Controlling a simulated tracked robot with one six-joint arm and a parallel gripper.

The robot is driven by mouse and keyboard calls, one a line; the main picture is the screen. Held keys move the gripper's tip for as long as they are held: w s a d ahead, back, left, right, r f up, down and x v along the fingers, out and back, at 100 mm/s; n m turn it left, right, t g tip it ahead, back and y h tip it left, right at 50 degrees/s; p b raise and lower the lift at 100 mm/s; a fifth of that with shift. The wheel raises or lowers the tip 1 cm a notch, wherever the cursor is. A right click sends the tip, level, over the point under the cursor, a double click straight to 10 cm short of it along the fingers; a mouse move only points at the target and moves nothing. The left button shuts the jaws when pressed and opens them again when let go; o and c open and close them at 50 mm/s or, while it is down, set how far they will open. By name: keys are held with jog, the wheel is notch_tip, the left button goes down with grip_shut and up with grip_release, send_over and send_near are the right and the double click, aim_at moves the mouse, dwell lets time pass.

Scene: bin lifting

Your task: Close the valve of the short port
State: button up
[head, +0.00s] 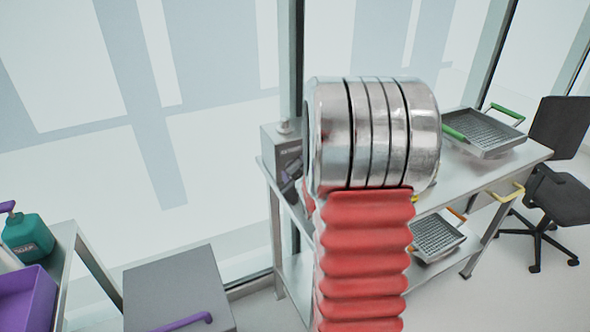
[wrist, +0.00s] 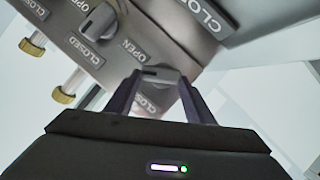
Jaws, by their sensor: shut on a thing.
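In the wrist view, my gripper (wrist: 158,88) has its two dark fingers on either side of a grey valve knob (wrist: 160,76) and is shut on it. The knob has a dark mark at its left end. An OPEN label lies above left of it and a CLOSED label, partly hidden by a finger, lies below. A second knob (wrist: 100,20) sits higher on the same grey panel (wrist: 185,45). Two brass-tipped ports, an upper one (wrist: 33,43) and a lower one (wrist: 64,95), stick out at left. In the head view, my arm hides the gripper and much of the valve box (head: 275,145).
The box stands on a metal bench (head: 530,152) with a tray (head: 485,130) on top and another tray (head: 437,236) below. An office chair (head: 560,195) is at right. A grey cabinet (head: 178,285), a purple bin (head: 25,300) and a green soap bottle (head: 28,238) are at lower left.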

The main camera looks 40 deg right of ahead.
jog(key=n, duration=0.1)
jog(key=n+h, duration=0.1)
jog(key=a+n+h, duration=0.1)
jog(key=shift+w+f, duration=0.25)
jog(key=shift+f, duration=0.05)
jog(key=n+h, duration=0.1)
jog(key=n, duration=0.1)
jog(key=n+t, duration=0.1)
jog(key=n, duration=0.1)
jog(key=shift+a+f+n+h, duration=0.2)
jog(key=shift+f+n+h, duration=0.1)
jog(key=shift+f+h, duration=0.1)
dwell(0.3)
jog(key=o, duration=1.1)
jog(key=shift+d, duration=0.1)
jog(key=shift+c, duration=0.2)
